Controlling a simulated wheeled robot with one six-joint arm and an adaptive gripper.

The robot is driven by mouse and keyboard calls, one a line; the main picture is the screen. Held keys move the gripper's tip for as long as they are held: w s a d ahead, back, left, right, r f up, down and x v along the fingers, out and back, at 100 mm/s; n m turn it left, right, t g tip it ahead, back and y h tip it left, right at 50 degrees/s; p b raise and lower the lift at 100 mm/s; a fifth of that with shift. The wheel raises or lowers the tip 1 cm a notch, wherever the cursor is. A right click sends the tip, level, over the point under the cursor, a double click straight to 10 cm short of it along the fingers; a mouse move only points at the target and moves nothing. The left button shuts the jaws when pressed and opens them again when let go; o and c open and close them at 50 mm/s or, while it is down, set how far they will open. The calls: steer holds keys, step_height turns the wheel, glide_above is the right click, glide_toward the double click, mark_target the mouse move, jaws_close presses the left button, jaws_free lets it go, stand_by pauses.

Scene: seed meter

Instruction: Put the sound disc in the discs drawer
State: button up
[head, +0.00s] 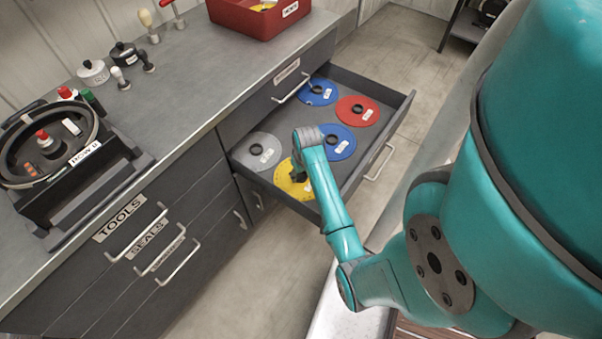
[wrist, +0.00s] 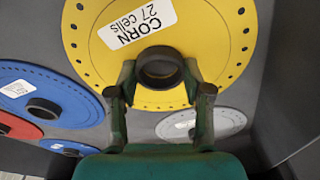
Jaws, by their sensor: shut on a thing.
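The yellow disc (head: 284,183) is labelled CORN 27 cells in the wrist view (wrist: 214,40) and has a dark raised hub. My gripper (head: 297,177) has its two fingers on either side of that hub and is shut on it; the fingers also show in the wrist view (wrist: 160,88). The disc is within the open discs drawer (head: 297,117), near its left end in the head view. I cannot tell whether it touches the drawer floor. My arm hides part of it in the head view.
Also in the drawer are a grey disc (head: 257,152), two blue discs (head: 323,92) (head: 343,150) and a red disc (head: 367,104). The counter (head: 195,80) holds a black seed meter (head: 85,185), a red bin (head: 250,20) and small tools. Closed drawers sit below.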

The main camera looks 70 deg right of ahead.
mark_target(304, 179)
steer(key=o, duration=1.2)
steer(key=shift+f, duration=0.1)
steer(key=r, duration=0.4)
steer(key=s+r, duration=0.1)
steer(key=r, duration=0.3)
steer(key=a+r, duration=0.1)
steer(key=r, duration=0.3)
steer(key=shift+s, duration=0.25)
steer(key=shift+a, duration=0.1)
